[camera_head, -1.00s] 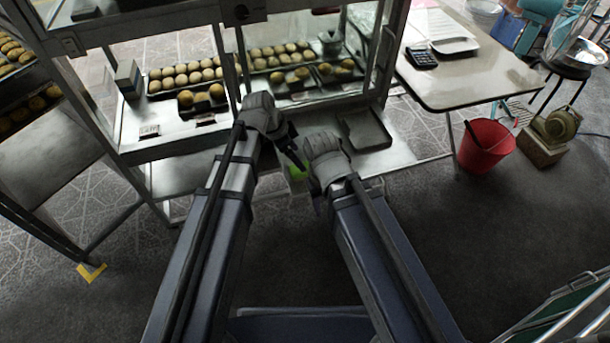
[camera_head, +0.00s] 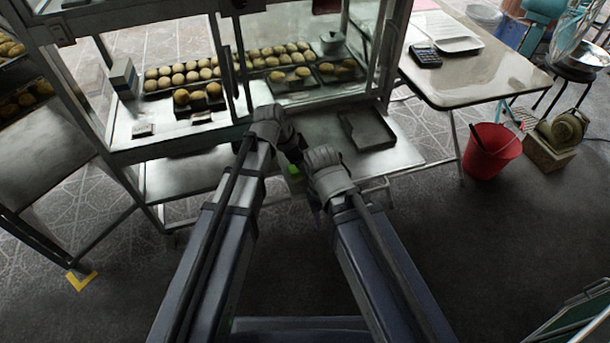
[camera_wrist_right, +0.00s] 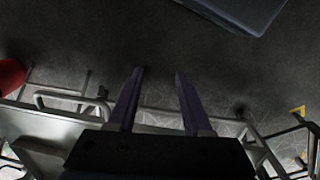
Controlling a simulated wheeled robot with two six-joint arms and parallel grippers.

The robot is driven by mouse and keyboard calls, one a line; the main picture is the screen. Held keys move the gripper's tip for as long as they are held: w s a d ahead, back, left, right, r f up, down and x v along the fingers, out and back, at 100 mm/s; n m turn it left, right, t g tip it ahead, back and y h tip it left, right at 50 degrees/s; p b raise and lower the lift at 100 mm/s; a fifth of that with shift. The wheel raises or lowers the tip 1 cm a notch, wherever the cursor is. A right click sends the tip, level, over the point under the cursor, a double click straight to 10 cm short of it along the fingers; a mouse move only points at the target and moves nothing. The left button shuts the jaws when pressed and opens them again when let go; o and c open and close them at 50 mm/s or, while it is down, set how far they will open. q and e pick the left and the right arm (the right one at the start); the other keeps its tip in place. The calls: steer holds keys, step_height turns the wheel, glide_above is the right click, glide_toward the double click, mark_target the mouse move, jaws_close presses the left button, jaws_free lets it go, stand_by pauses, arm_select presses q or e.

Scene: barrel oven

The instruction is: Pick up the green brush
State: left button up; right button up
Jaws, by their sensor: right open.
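A small bright green patch (camera_head: 293,170), which may be part of the green brush, shows between my two wrists at the front edge of the display cabinet's lower shelf. Its shape is mostly hidden by my arms. My left gripper (camera_head: 294,156) is dark and lies just above the patch in the picture; whether its jaws are open is unclear. My right gripper (camera_head: 313,196) hangs just right of and below the patch. In the right wrist view its two fingers (camera_wrist_right: 158,85) are apart with nothing between them, and no green thing shows there.
The glass cabinet's lower shelf (camera_head: 190,178) holds a dark empty tray (camera_head: 367,130); buns on trays (camera_head: 185,75) stand above. A table (camera_head: 470,75) and a red bucket (camera_head: 492,150) are at right.

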arm_select(q)
steer(key=shift+f, duration=0.2)
stand_by(0.6)
jaws_close()
stand_by(0.8)
